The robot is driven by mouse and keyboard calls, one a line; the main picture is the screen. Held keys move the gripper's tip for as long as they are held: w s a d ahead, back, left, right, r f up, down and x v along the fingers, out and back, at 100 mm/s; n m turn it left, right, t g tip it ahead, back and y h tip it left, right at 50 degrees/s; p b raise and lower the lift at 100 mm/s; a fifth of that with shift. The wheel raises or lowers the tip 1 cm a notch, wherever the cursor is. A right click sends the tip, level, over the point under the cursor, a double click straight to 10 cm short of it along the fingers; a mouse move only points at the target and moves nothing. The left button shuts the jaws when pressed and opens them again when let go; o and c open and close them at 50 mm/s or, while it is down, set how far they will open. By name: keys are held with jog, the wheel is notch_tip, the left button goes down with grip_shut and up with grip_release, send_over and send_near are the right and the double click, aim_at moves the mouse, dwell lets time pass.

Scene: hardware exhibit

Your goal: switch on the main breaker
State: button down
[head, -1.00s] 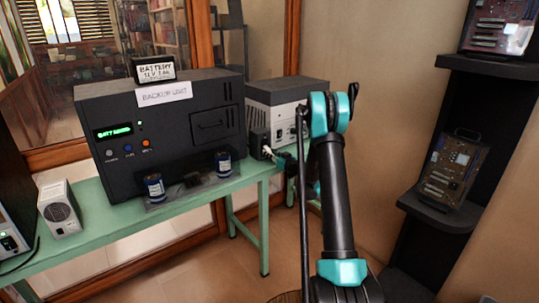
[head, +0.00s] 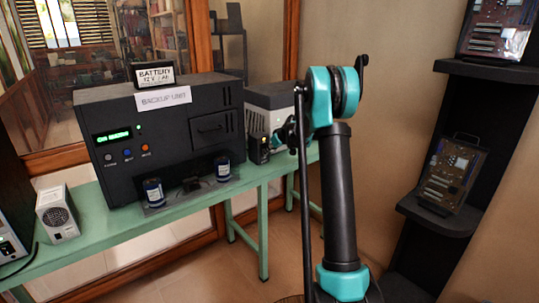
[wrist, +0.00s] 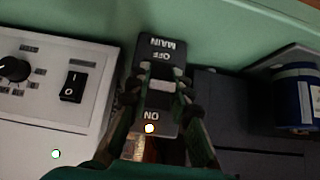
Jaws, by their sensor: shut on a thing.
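The main breaker (wrist: 154,48) is a dark block in the wrist view, with OFF, MAIN and ON lettered upside down. A small light (wrist: 149,127) glows beside ON. My gripper (wrist: 164,77) is shut on a pale part of the breaker, seemingly its lever, between the OFF and ON ends. The fingers partly hide the lever, so its exact tilt is unclear. The backup unit (head: 175,112) has a green display that seems to begin with ON.
A pale box with a knob and rocker switch (wrist: 75,86) stands close beside the breaker. Blue cylinders (head: 153,192) stand before the backup unit on the green bench (head: 110,238). Dark shelves (head: 437,210) with circuit boards stand at right.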

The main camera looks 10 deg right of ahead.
jog(key=shift+w+r+g+h, duration=0.1)
jog(key=shift+r+g+h, duration=0.25)
jog(key=shift+g, duration=0.25)
jog(key=shift+w+r+g+h, duration=0.1)
jog(key=shift+r+g+h, duration=0.1)
jog(key=shift+g+h, duration=0.3)
jog(key=shift+a, duration=0.1)
jog(key=c, duration=1.4)
grip_release()
jog(key=shift+o, duration=0.2)
jog(key=shift+r, duration=0.1)
jog(key=v, duration=1.1)
jog(key=shift+d+r, duration=0.2)
jog(key=shift+r, duration=0.2)
jog(key=shift+s, duration=0.1)
